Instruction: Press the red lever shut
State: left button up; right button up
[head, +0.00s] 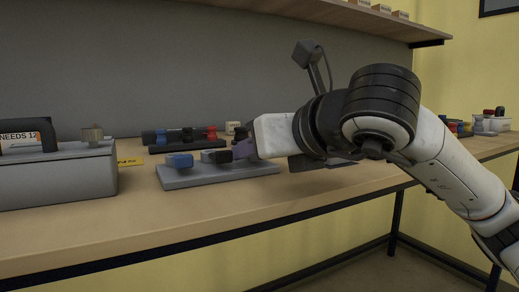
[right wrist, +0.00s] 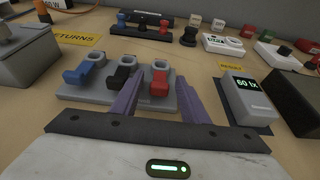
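The red lever (right wrist: 159,84) is the rightmost of three levers on a grey connector base (right wrist: 88,96) in the right wrist view. It points toward the camera, beside a grey ring-topped post. My right gripper (right wrist: 160,84) has two purple fingers, apart, one on each side of the red lever; I cannot tell whether they touch it. In the head view my right gripper (head: 243,149) is at the right end of the base (head: 215,175), and the red lever is hidden behind it. My left gripper is not in view.
A blue lever (right wrist: 76,75) and a black lever (right wrist: 119,78) stand left of the red one. A meter reading "60 lx" (right wrist: 246,98) stands to the right. Another lever block (right wrist: 145,25) lies behind. A grey box (head: 60,175) stands at the left.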

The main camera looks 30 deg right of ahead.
jog(key=shift+s+r, duration=0.15)
jog(key=shift+s, duration=0.15)
jog(key=p+v, duration=0.2)
jog(key=v, duration=0.6)
jog(key=shift+s+r, duration=0.2)
jog(key=shift+s, duration=0.6)
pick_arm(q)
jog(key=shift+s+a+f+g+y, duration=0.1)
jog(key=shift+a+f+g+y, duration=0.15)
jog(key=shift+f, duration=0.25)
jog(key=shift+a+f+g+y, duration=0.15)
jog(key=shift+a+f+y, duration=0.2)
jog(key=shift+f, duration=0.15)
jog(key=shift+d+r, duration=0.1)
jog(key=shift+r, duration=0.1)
